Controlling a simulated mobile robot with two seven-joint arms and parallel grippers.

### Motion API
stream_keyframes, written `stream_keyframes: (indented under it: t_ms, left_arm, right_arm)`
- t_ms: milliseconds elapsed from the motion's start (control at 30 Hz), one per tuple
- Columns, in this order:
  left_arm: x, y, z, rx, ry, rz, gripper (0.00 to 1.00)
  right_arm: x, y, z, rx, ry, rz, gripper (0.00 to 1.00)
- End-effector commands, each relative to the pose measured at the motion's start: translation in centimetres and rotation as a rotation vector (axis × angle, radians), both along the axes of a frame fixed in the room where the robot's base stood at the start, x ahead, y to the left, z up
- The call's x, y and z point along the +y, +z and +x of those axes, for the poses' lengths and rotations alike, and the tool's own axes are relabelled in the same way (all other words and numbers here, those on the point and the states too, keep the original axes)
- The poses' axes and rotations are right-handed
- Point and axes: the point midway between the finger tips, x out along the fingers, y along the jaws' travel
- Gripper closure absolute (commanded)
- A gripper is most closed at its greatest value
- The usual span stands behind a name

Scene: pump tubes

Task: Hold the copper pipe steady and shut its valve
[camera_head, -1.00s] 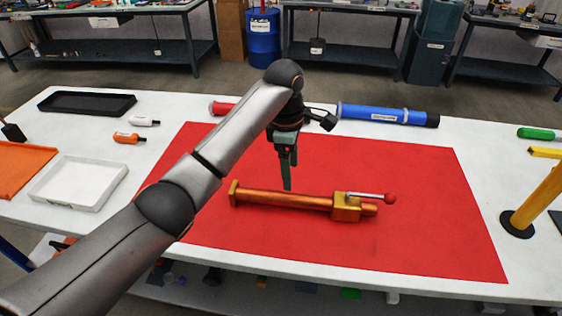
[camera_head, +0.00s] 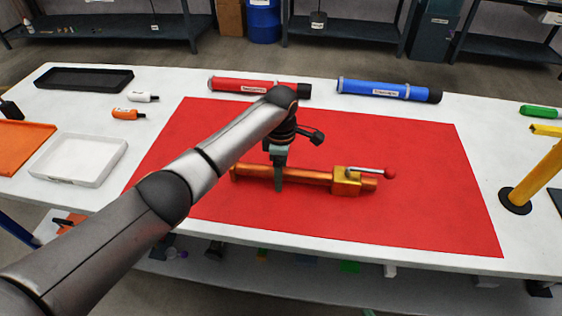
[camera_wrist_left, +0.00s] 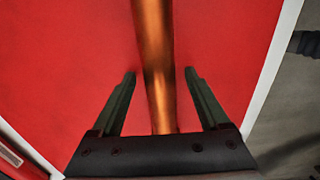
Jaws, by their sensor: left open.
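A copper pipe (camera_head: 305,176) lies on the red mat (camera_head: 400,222). A brass valve block (camera_head: 346,182) sits near its right end, with a silver lever (camera_head: 370,171) tipped by a red knob (camera_head: 390,174) pointing right along the pipe. My left gripper (camera_head: 279,186) is lowered at the left part of the pipe. In the left wrist view, its two fingers (camera_wrist_left: 160,72) are open, one on each side of the pipe (camera_wrist_left: 154,60), with a gap on both sides. The valve is out of that view. My right gripper is not in view.
A red tube (camera_head: 240,85) and a blue tube (camera_head: 375,88) lie behind the mat. A yellow post (camera_head: 537,182) stands at the right. A white tray (camera_head: 68,181), an orange tray (camera_head: 30,137) and a black tray (camera_head: 60,79) are at the left. The mat before the pipe is clear.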

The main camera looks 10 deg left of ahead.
Motion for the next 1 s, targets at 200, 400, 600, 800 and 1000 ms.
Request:
stream_keyframes:
  t_ms: [200, 400, 600, 800, 1000]
  left_arm:
    - [-0.05, -0.27, 0.0, -0.001, -0.001, -0.001, 0.21]
    - [-0.06, -0.24, 0.0, -0.001, -0.001, -0.001, 0.33]
    - [-0.06, -0.22, 0.0, -0.001, -0.001, -0.001, 0.55]
    - [-0.06, -0.21, 0.01, -0.001, -0.001, -0.001, 0.78]
    - [-0.06, -0.2, 0.01, -0.001, -0.001, -0.001, 1.0]
  right_arm:
    - [0.0, 0.0, 0.0, 0.0, 0.0, 0.0, 1.0]
    - [0.0, 0.0, 0.0, 0.0, 0.0, 0.0, 1.0]
    - [0.0, 0.0, 0.0, 0.0, 0.0, 0.0, 1.0]
    - [0.0, 0.0, 0.0, 0.0, 0.0, 0.0, 1.0]
    - [0.0, 0.0, 0.0, 0.0, 0.0, 0.0, 1.0]
